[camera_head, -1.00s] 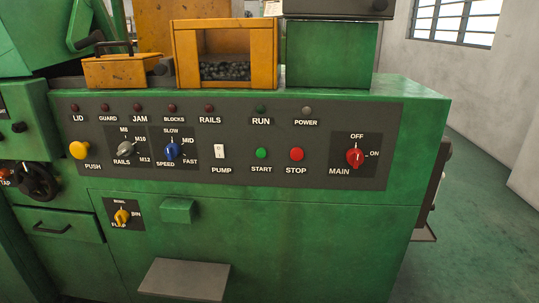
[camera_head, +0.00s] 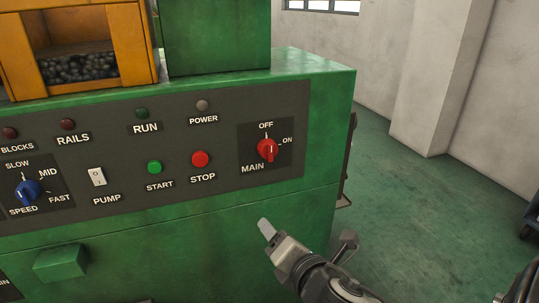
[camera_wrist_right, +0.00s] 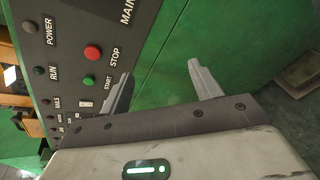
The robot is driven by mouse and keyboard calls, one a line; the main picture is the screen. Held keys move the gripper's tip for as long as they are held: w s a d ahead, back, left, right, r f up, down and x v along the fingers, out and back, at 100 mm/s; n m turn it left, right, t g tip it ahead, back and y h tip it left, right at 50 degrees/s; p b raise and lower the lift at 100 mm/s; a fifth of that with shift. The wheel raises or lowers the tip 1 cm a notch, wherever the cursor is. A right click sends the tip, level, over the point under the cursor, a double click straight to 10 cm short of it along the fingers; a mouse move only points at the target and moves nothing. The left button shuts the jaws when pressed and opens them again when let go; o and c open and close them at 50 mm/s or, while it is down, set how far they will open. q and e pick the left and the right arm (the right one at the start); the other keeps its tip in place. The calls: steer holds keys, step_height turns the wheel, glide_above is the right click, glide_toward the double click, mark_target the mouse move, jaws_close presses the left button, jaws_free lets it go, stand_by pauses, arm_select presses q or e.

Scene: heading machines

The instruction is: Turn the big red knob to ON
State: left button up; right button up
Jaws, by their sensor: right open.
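The big red MAIN knob (camera_head: 267,150) is on a dark plate at the right end of the machine's control panel. OFF is printed above it and ON to its upper right. Its handle stands roughly upright, towards the OFF mark. My right gripper (camera_head: 307,234) is below and right of the knob, apart from it, in front of the green cabinet. Its two fingers are spread and empty, as the right wrist view also shows (camera_wrist_right: 160,72). The knob itself is not in the right wrist view; only part of the MAIN label shows. My left gripper is not in view.
Left of the knob are the red STOP button (camera_head: 200,159), the green START button (camera_head: 154,167), the white PUMP switch (camera_head: 97,176) and the blue SPEED knob (camera_head: 27,192). A green box (camera_head: 60,262) juts out low on the left. Floor (camera_head: 400,215) is open to the right.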

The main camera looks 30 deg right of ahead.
mark_target(271, 153)
steer(key=w+d+r+n+t+h, duration=0.1)
steer(key=d+r+n+t+h, duration=0.2)
steer(key=r+n, duration=0.45)
steer(key=shift+m, duration=0.75)
steer(key=x, duration=1.6)
steer(key=shift+d+r+p, duration=0.15)
steer(key=shift+r+p, duration=0.1)
steer(key=shift+p, duration=0.15)
steer(key=c, duration=1)
